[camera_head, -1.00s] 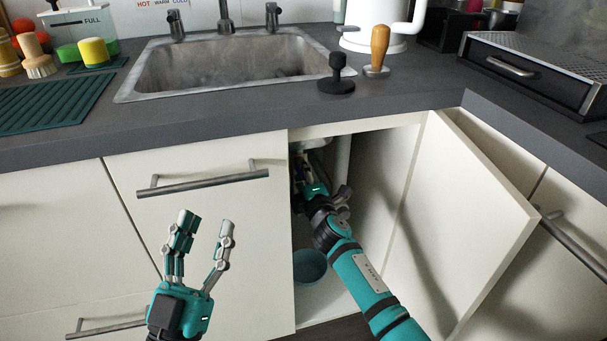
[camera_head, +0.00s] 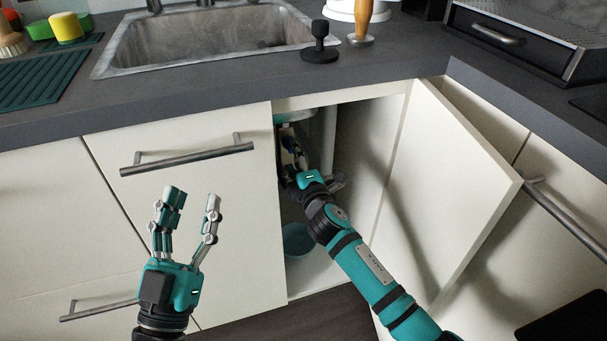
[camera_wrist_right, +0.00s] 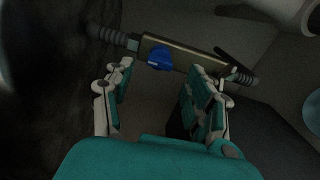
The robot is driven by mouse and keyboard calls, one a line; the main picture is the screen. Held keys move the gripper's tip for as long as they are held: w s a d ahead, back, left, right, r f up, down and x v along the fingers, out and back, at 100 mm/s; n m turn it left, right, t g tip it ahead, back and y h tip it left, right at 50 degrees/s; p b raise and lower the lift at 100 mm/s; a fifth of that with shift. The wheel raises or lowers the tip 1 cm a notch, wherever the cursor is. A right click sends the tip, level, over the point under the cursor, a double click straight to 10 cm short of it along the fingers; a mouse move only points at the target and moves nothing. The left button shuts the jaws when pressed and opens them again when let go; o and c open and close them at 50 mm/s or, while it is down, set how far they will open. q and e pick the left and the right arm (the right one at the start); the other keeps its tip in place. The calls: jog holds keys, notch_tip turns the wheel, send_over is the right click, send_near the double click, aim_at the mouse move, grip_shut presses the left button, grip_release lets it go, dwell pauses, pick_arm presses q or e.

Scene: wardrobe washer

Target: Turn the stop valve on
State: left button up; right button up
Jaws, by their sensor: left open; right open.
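The stop valve shows in the right wrist view as a blue handle (camera_wrist_right: 160,58) on a brass-coloured body (camera_wrist_right: 182,56), with grey ribbed hose or pipe at both ends. My right gripper (camera_wrist_right: 158,72) is open inside the cabinet under the sink, with its fingers spread to either side of the blue handle. Whether a finger touches the valve I cannot tell. In the head view my right gripper (camera_head: 295,160) is partly hidden in the dark cabinet. My left gripper (camera_head: 192,198) is open and empty in front of the closed cabinet front.
The cabinet door (camera_head: 455,190) stands open to the right of my right arm. A teal bowl (camera_head: 297,240) sits on the cabinet floor. The sink (camera_head: 205,45) and countertop (camera_head: 400,80) are above. A bar handle (camera_head: 187,160) is near my left gripper.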

jog(key=v, duration=0.7)
jog(key=shift+s, duration=0.1)
